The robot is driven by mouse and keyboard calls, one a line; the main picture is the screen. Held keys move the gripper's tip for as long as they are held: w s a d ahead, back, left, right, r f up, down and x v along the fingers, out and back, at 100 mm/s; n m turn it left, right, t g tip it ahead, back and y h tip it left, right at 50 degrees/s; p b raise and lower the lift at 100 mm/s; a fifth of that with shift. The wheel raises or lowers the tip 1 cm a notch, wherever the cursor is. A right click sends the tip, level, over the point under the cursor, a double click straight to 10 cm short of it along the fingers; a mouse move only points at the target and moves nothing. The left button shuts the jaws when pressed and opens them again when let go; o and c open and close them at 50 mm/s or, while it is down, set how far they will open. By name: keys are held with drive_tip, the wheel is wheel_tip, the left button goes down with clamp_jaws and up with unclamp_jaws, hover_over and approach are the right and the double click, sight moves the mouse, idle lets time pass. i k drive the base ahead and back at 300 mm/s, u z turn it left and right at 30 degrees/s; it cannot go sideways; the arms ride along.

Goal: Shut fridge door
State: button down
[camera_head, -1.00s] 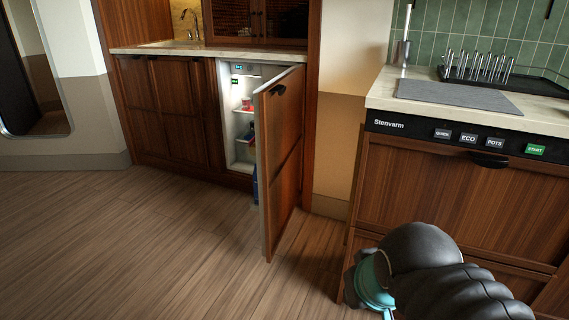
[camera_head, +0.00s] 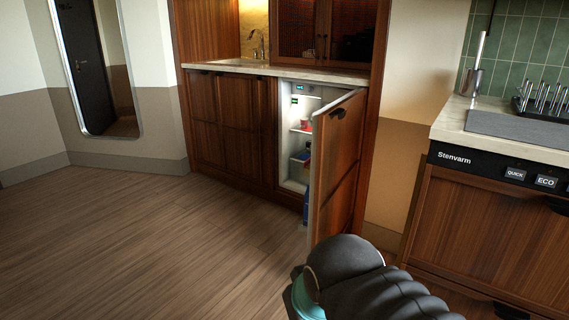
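The fridge door (camera_head: 338,165) is a wood-panelled door with a dark handle near its top. It stands wide open, swung out toward me on its right side. The lit white fridge interior (camera_head: 297,150) shows to its left, with a few items on the shelves. My arm reaches in from the bottom right, and its dark and teal end part covers the lower part of the door in the picture. I cannot tell whether it touches the door. My gripper's fingers are not visible.
The Stenvarm dishwasher (camera_head: 490,215) and its counter (camera_head: 455,122) stand at the right. A wooden cabinet (camera_head: 232,128) with a sink counter is left of the fridge. The wood floor (camera_head: 140,240) at the left is clear. A mirror (camera_head: 98,70) is on the left wall.

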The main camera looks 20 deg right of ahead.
sight(338, 127)
drive_tip(key=u, duration=0.05)
drive_tip(key=i, duration=1.15)
drive_tip(key=z, duration=0.75)
